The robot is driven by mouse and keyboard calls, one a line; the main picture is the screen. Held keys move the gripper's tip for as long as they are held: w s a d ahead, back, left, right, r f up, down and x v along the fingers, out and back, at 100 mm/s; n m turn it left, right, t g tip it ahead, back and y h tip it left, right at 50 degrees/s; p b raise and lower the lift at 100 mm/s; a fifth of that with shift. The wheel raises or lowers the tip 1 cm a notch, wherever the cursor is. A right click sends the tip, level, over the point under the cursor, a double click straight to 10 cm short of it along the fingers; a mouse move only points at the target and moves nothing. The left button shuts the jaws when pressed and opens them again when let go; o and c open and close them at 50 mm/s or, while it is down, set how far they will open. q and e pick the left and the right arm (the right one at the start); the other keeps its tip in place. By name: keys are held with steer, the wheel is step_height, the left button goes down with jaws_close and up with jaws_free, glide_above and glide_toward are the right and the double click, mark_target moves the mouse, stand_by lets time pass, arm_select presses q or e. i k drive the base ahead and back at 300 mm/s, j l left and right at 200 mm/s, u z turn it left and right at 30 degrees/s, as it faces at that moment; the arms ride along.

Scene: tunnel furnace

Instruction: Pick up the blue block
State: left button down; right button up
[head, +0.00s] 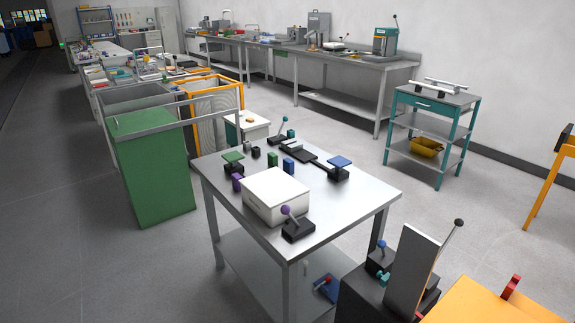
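A small dark blue block (289,166) stands upright on the metal table (358,202) in the middle of the head view. It is beside a green block (272,159) on its left and behind a white box (275,195). Neither of my grippers shows in this view.
The table also holds a purple block (237,183), a green-topped device (234,161), a blue-topped device (339,167) and a purple-knobbed lever (297,226). A green cabinet (152,165) stands at left, a teal cart (432,128) at right. Grey floor (120,265) is clear at the lower left.

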mark_target(289, 164)
steer(key=i+j+z, duration=0.1)
steer(key=i+j, duration=0.2)
steer(key=j, duration=0.15)
steer(key=i+j+z, duration=0.1)
steer(key=i+j, duration=0.2)
steer(key=j, duration=0.2)
steer(key=i+j+z, duration=0.1)
steer(key=i+j, duration=0.15)
steer(key=j, duration=0.25)
steer(key=i+j+z, duration=0.15)
steer(key=j, duration=0.4)
steer(key=i+j+z, duration=0.1)
steer(key=i+j, duration=0.2)
steer(key=j, duration=0.25)
steer(key=i+j+z, duration=0.1)
steer(key=j, duration=0.5)
steer(key=i+j+z, duration=0.1)
steer(key=i+j, duration=0.2)
steer(key=j, duration=0.25)
steer(key=i+j+z, duration=0.1)
steer(key=j, duration=0.5)
steer(key=i, duration=0.05)
